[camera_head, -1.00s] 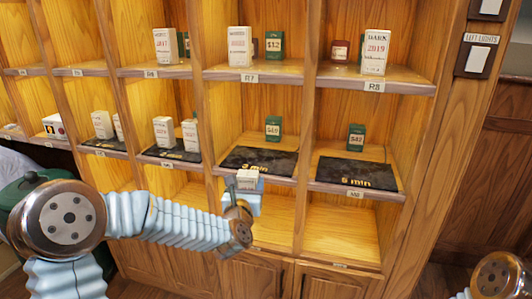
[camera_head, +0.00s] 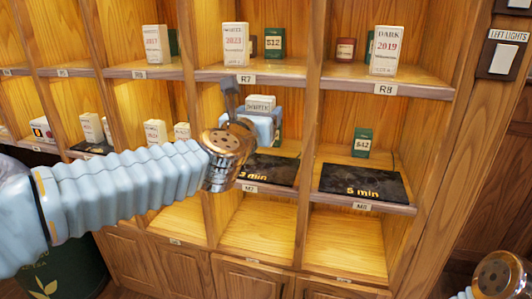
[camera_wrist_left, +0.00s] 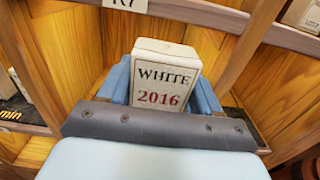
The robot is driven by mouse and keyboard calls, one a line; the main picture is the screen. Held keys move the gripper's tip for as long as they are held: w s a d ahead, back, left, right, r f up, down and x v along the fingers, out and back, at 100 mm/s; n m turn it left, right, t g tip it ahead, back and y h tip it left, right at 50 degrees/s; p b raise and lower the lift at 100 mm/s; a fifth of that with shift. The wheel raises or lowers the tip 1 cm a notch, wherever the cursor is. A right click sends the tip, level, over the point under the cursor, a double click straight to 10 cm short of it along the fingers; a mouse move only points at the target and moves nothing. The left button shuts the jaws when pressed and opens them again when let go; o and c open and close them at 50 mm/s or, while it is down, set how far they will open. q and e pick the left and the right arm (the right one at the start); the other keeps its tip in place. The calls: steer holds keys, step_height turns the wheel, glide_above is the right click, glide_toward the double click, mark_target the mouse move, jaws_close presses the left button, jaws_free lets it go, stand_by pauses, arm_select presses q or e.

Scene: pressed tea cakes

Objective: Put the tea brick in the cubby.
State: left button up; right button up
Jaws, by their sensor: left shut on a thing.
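A white tea brick (camera_head: 260,103) is held by my left gripper (camera_head: 262,118) in front of the middle row of the shelf, just below the label R7. The left wrist view shows the brick (camera_wrist_left: 165,77) upright between blue fingers, its face reading WHITE 2016. The gripper is shut on it. Behind it is a cubby of the middle row with a dark mat (camera_head: 268,169) on its floor. The gripper and brick hide part of that cubby. My right arm shows only as a piece at the lower right; its gripper is out of view.
The cubby to the right has a dark mat (camera_head: 360,181) reading 5 min and a green box (camera_head: 362,143). White boxes (camera_head: 236,44) and (camera_head: 387,50) stand on the shelf above. Wooden dividers and shelf lips edge each cubby. The bottom row cubbies look empty.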

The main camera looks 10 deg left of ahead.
arm_select(q)
steer(key=w+a+f, duration=0.1)
steer(key=w+f, duration=0.3)
steer(key=w+a+f, duration=0.1)
steer(key=w+f, duration=0.3)
steer(key=w+a+f+b, duration=0.1)
steer(key=w+a+f, duration=0.1)
steer(key=w+f, duration=0.2)
steer(key=shift+w+f, duration=0.3)
steer(key=shift+w, duration=0.25)
steer(key=shift+f, duration=0.15)
steer(key=shift+f+b, duration=0.55)
steer(key=shift+b, duration=0.65)
steer(key=o, duration=1.1)
steer(key=shift+o, duration=0.2)
steer(key=shift+r, duration=0.15)
